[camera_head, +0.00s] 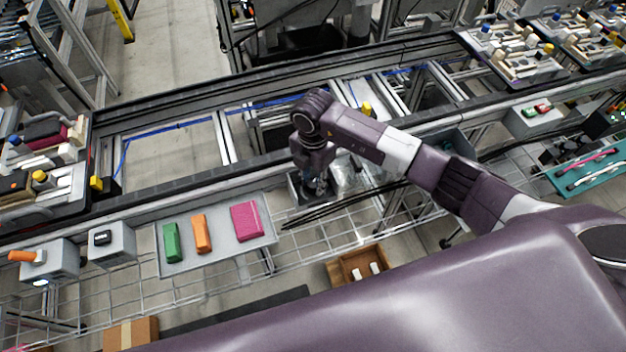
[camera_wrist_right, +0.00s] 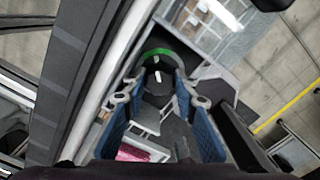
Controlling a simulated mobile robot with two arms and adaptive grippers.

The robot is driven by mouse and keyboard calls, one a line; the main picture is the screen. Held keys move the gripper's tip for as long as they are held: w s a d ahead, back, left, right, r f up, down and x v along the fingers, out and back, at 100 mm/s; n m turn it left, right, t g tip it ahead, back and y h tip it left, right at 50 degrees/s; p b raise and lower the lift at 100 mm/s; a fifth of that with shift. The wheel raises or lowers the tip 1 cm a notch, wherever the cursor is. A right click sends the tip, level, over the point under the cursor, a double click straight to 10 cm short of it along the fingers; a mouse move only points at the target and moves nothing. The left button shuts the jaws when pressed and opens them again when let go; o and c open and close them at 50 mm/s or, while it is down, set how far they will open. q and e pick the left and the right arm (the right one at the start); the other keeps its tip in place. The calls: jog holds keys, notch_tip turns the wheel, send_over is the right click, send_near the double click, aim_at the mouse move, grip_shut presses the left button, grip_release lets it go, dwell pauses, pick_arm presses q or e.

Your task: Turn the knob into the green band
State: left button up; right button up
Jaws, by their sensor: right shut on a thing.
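The dark round knob (camera_wrist_right: 158,84) shows between the blue-padded fingers in the right wrist view, with a small white mark on it. The green band (camera_wrist_right: 164,52) is an arc along the knob's upper edge in that view. My right gripper (camera_wrist_right: 157,98) is shut on the knob, a finger on each side. In the head view my right gripper (camera_head: 318,186) points down at a grey box (camera_head: 297,190) beside the conveyor rail; its wrist hides the knob there. I cannot tell exactly where the white mark points. My left gripper is in neither view.
A grey tray (camera_head: 215,262) with green, orange and pink blocks lies to the left. Boxes with an orange handle (camera_head: 22,256) and a black switch (camera_head: 101,238) stand farther left. Thin black rods (camera_head: 340,207) lie close to the right gripper. An open brown box (camera_head: 345,270) is below.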

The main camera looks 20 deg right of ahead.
aim_at(314, 183)
jog(key=shift+w+m, duration=0.1)
jog(key=shift+m, duration=0.3)
jog(key=o, duration=1.2)
jog(key=shift+r, duration=0.1)
jog(key=shift+c, duration=0.2)
jog(key=shift+d+r, duration=0.1)
jog(key=shift+r, duration=3.85)
